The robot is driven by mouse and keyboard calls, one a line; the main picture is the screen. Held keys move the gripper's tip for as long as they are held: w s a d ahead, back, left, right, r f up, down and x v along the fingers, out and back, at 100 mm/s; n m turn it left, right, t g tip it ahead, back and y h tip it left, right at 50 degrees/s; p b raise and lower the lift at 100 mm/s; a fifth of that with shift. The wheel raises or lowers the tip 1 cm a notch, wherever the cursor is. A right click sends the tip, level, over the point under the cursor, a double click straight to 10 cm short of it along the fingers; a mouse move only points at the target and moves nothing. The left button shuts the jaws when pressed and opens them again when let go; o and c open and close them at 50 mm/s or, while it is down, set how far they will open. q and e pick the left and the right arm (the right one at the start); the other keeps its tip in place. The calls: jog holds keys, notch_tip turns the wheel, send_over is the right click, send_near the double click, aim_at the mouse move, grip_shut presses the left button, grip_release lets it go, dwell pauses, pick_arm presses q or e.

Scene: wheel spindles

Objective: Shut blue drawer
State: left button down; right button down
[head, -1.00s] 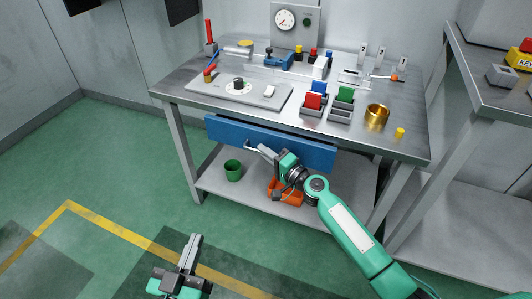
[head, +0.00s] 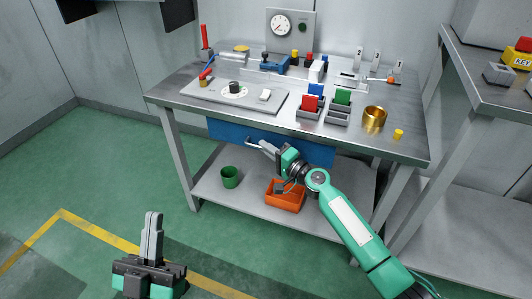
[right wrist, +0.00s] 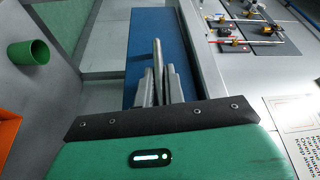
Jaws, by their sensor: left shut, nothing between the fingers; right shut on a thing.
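The blue drawer (head: 228,131) sits under the front edge of the steel workbench, its front close beneath the tabletop. Its silver handle (head: 252,142) sticks out from the front. My right gripper (head: 268,148) is shut on the handle. In the right wrist view the blue drawer front (right wrist: 142,30) and the upright handle bar (right wrist: 157,68) show between and beyond my fingers (right wrist: 160,88). Any small gap behind the drawer front cannot be made out. My left gripper (head: 153,216) is shut and empty, low at the front left, away from the bench.
The steel workbench (head: 190,88) carries a dial panel, coloured holders and a brass ring (head: 374,118). Its lower shelf (head: 240,200) holds a green cup (head: 229,178) and an orange bin (head: 285,197). A second bench (head: 480,100) stands at right. The floor at left is clear.

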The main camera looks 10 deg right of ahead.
jog(key=shift+w+d+r, duration=0.1)
jog(key=shift+w+d, duration=0.05)
jog(key=shift+d, duration=0.05)
jog(key=c, duration=1.8)
grip_release()
jog(key=o, duration=0.3)
jog(key=shift+w, duration=0.1)
pick_arm(q)
jog(key=shift+w, duration=0.1)
jog(key=shift+s+a+r+t, duration=0.15)
jog(key=shift+r+t, duration=0.1)
jog(key=shift+r, duration=0.15)
jog(key=shift+s+a+r+t, duration=0.15)
jog(key=shift+r+t, duration=0.1)
jog(key=shift+r, duration=0.1)
pick_arm(e)
jog(key=v, duration=1.4)
pick_arm(q)
jog(key=shift+f, duration=0.1)
pick_arm(e)
jog(key=shift+a, duration=0.1)
